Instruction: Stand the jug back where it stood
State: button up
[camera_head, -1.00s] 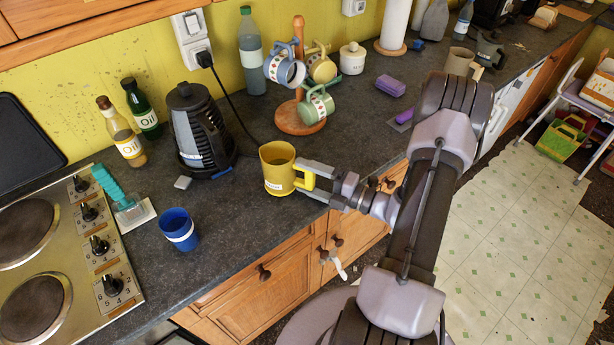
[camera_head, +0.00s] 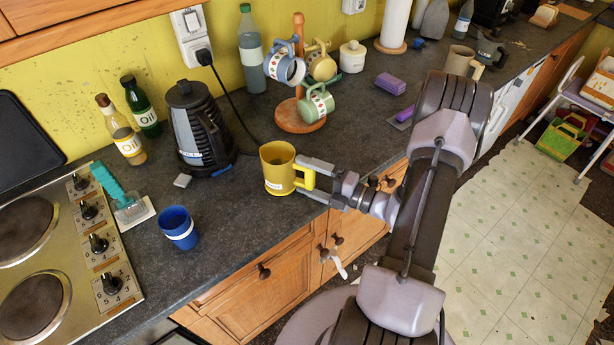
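The yellow jug (camera_head: 277,168) is upright, over or on the dark worktop near its front edge, with a small pale label on its side. I cannot tell for sure whether its base touches the worktop. Its handle points right, towards my gripper (camera_head: 307,178). The two fingers lie on either side of the handle, with yellow filling the view between them. Whether they press on the handle or stand slightly apart from it is not clear.
A blue cup (camera_head: 179,228) stands front left of the jug, and a dark kettle (camera_head: 197,130) behind left. A wooden mug tree (camera_head: 299,117) with several mugs stands behind the jug. A purple sponge (camera_head: 390,84) lies further right. Bare worktop lies around the jug.

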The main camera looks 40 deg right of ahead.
jog(key=shift+s+f, duration=0.1)
jog(key=shift+s, duration=0.05)
dwell(0.4)
jog(key=v, duration=0.7)
jog(key=shift+s+d+p, duration=0.2)
jog(key=shift+s+p, duration=0.15)
jog(key=shift+p, duration=0.05)
dwell(1.0)
dwell(0.4)
jog(key=p+v, duration=0.2)
jog(key=v, duration=1.5)
jog(key=shift+s, duration=0.2)
jog(key=shift+d, duration=0.1)
